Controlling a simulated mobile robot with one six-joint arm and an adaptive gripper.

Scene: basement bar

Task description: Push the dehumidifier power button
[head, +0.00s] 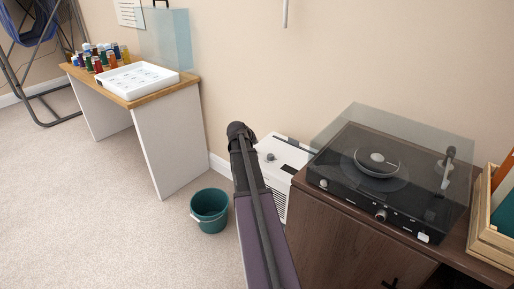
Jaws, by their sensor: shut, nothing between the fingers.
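The dehumidifier (291,153) is a white box standing on the floor against the wall, between my arm and the dark wooden cabinet. Its pale top shows a small round grey knob-like part (270,157) and a dark strip near the back edge. Slatted vents show on its front, partly covered by my arm and the cabinet. My arm reaches up from the bottom centre and ends in a dark rounded part just left of the dehumidifier. My gripper's fingers cannot be made out, and I cannot tell whether anything touches the dehumidifier. No power button can be clearly identified.
A turntable (375,170) with a clear lid sits on the cabinet (335,225), close on the right. A wooden crate (490,240) stands beyond it. A teal bucket (209,211) is on the carpet left of my arm. A bench (165,140) holds a white tray and several bottles.

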